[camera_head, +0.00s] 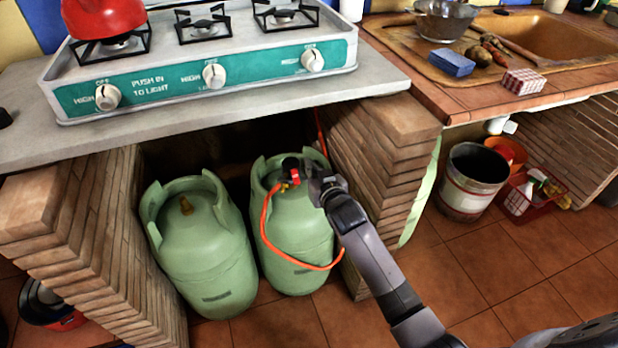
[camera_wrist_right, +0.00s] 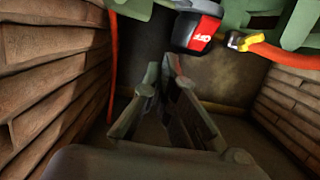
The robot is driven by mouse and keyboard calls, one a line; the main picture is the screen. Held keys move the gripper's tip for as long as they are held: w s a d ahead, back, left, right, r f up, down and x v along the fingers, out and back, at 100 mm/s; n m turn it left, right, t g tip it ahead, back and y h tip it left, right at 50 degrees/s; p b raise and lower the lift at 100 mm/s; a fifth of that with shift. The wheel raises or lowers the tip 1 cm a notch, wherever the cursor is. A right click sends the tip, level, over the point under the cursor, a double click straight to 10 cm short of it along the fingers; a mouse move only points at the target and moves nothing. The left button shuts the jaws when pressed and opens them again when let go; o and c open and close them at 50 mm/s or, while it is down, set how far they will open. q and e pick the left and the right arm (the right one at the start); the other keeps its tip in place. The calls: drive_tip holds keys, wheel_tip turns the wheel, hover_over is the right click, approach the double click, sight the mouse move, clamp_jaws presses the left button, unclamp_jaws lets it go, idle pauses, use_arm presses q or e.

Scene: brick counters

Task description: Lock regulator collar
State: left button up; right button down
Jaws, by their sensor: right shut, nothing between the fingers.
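The right green gas cylinder (camera_head: 292,245) stands under the counter. The regulator (camera_head: 291,168), black with a red part, sits on its top, and an orange hose (camera_head: 266,222) runs from it. In the right wrist view the regulator's red and black part (camera_wrist_right: 198,32) is at the top, with a brass fitting (camera_wrist_right: 243,41) to its right. The collar itself cannot be made out. My right gripper (camera_head: 312,178) is just right of the regulator; in the wrist view its fingers (camera_wrist_right: 170,65) are together and empty, below the red part. My left gripper is out of view.
Another green cylinder (camera_head: 202,250) stands to the left. Brick pillars (camera_head: 385,165) and (camera_head: 95,235), the second being the left pillar, flank the space. The stove (camera_head: 215,60) and counter slab (camera_head: 30,110) lie above. Buckets (camera_head: 472,180) stand at right.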

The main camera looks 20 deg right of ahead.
drive_tip(key=w+f+b, duration=0.1)
drive_tip(key=f, duration=0.1)
drive_tip(key=w+f, duration=0.1)
drive_tip(key=shift+w+f+b, duration=0.2)
drive_tip(key=shift+f+b, duration=0.15)
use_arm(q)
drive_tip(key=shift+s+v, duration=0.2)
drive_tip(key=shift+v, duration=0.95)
use_arm(e)
drive_tip(key=shift+f, duration=0.45)
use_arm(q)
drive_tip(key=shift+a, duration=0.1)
use_arm(e)
drive_tip(key=shift+a+f+b, duration=0.1)
drive_tip(key=shift+f+b, duration=0.35)
drive_tip(key=shift+f, duration=0.7)
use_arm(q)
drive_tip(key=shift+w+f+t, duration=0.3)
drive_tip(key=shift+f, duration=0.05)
use_arm(e)
drive_tip(key=shift+s, duration=0.1)
